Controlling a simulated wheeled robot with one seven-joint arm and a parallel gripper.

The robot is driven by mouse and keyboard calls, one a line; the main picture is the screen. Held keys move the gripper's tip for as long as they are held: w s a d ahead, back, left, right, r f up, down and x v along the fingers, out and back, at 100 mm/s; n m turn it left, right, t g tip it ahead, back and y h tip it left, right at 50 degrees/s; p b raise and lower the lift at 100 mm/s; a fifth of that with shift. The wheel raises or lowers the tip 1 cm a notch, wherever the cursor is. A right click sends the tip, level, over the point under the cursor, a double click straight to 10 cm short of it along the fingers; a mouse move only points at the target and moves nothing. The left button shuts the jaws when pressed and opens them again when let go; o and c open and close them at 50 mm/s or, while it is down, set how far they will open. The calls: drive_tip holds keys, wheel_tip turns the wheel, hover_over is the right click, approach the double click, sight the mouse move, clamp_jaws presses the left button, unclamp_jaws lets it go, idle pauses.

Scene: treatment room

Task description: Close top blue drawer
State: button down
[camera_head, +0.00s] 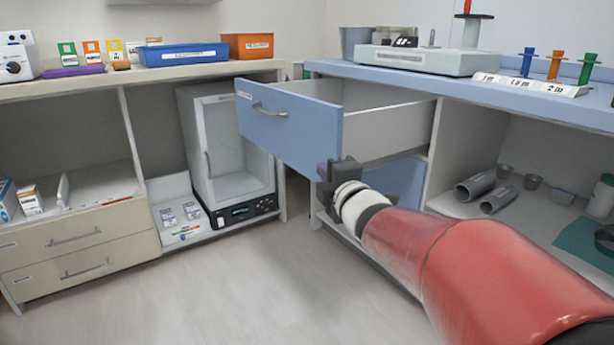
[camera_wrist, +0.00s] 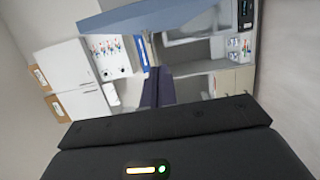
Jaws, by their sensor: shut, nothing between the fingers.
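The top blue drawer (camera_head: 288,128) is pulled far out of the blue-topped counter in the head view. Its blue front has a metal handle (camera_head: 270,110) and its pale side wall shows. My gripper (camera_head: 325,172) is at the lower right corner of the drawer front, close to its lower edge; I cannot tell whether it touches. In the wrist view my gripper's fingers (camera_wrist: 157,88) are shut together with nothing between them, and a blue panel edge (camera_wrist: 150,14) crosses the top. A lower blue drawer front (camera_head: 400,182) is partly hidden behind my arm.
The blue-topped counter (camera_head: 470,84) carries a device and a rack of coloured items. Its open shelf at right holds grey cylinders (camera_head: 482,187). A white cabinet-like appliance (camera_head: 228,150) stands at the back. Beige drawers (camera_head: 75,240) are at left. The floor (camera_head: 240,300) in front is clear.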

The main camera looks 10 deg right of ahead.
sight(328, 157)
drive_tip(key=w, duration=0.2)
drive_tip(key=w+d, duration=0.1)
drive_tip(key=w, duration=0.2)
drive_tip(key=w+d, duration=0.1)
drive_tip(key=w, duration=0.1)
drive_tip(key=shift+w+d+p, duration=0.1)
drive_tip(key=shift+w+p, duration=0.25)
drive_tip(key=shift+p, duration=0.05)
drive_tip(key=shift+w+d, duration=0.15)
drive_tip(key=shift+d, duration=0.35)
